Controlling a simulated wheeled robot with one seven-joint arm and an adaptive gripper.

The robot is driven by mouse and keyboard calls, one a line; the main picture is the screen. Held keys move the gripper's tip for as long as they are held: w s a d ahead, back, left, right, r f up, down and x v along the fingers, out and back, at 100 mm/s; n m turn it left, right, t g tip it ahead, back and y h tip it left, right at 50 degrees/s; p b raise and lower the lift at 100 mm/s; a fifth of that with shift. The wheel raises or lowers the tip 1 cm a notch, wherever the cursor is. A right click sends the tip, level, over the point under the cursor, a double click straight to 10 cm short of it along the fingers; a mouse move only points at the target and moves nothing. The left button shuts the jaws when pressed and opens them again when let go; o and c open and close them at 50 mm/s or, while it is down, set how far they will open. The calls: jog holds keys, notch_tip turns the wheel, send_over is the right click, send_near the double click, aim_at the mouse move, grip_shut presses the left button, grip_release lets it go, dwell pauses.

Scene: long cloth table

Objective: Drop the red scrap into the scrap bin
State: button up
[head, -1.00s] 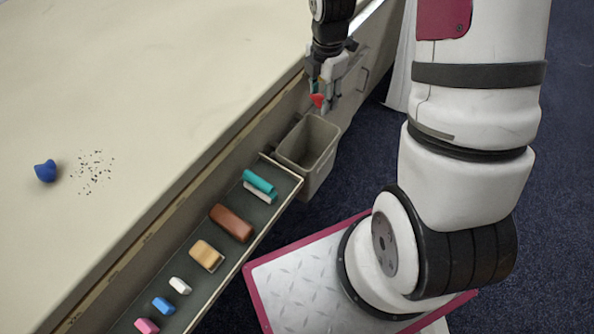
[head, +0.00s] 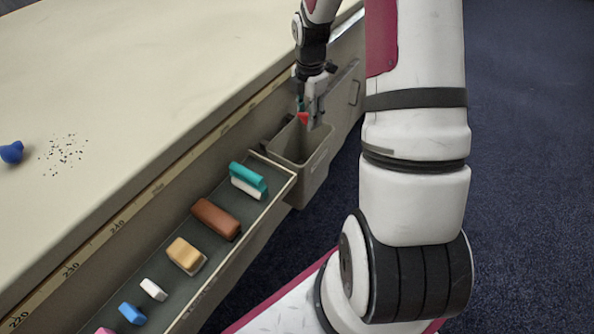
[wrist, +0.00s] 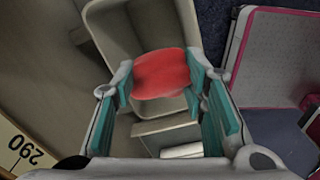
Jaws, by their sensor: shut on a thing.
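The red scrap (head: 303,118) is between the fingers of my gripper (head: 309,112), which is shut on it. In the wrist view the red scrap (wrist: 161,74) sits between the two teal finger pads of my gripper (wrist: 160,84). The scrap bin (head: 318,168) is a grey-beige open box hung against the table's side. In the head view my gripper is over the bin's opening, near its far rim. The scrap bin (wrist: 98,22) also shows below the scrap in the wrist view. Part of its inside is hidden by the scrap and fingers.
A narrow tray (head: 277,198) along the table side holds several blocks, among them a teal one (head: 248,177) and a brown one (head: 215,217). The tabletop (head: 150,70) carries a blue lump (head: 11,152) and dark crumbs (head: 64,150). Blue carpet lies to the right.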

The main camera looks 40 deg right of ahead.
notch_tip(320, 180, down, 6)
jog(key=b, duration=0.4)
jog(key=shift+r+b, duration=0.1)
jog(key=shift+b, duration=0.2)
jog(key=o, duration=0.9)
notch_tip(320, 180, up, 12)
jog(key=shift+r, duration=0.1)
jog(key=shift+a, duration=0.1)
